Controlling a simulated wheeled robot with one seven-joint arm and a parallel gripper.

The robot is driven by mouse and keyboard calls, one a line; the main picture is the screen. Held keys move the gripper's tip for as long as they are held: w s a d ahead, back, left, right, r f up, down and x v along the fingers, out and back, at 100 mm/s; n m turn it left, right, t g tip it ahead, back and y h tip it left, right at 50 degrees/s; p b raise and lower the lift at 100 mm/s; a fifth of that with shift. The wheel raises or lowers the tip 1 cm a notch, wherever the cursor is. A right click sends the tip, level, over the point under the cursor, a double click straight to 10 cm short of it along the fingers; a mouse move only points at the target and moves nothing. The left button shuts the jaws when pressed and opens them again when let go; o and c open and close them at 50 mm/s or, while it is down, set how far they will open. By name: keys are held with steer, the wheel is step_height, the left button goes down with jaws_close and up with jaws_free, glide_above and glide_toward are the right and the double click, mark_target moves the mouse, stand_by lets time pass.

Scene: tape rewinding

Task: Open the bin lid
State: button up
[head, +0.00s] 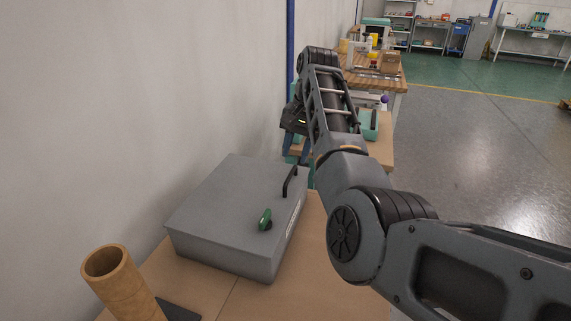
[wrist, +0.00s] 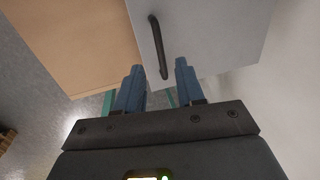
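The grey bin (head: 235,215) sits on a table against the wall. Its flat lid (head: 222,190) is shut and has a black bar handle (head: 290,181) near the right edge and a green latch (head: 265,219) near the front. My gripper (head: 297,160) is beyond the handle in the head view, pointing down, with blue fingers. In the wrist view the fingers (wrist: 158,72) are apart with nothing held. The handle (wrist: 156,42) lies ahead, its near end showing between the fingertips; contact cannot be told. The lid (wrist: 208,35) also shows there.
A brown cardboard tube (head: 118,280) stands at the front left, beside a dark flat item (head: 178,312). The wall (head: 150,90) rises close on the left. Wooden workbenches (head: 380,75) stand behind my arm, and open floor (head: 480,150) lies to the right.

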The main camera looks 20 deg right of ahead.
mark_target(290, 177)
steer(key=f, duration=0.4)
steer(key=a+f, duration=0.1)
steer(key=f, duration=0.1)
steer(key=shift+w+f, duration=0.25)
steer(key=shift+w, duration=0.1)
steer(key=shift+c, duration=0.3)
jaws_close()
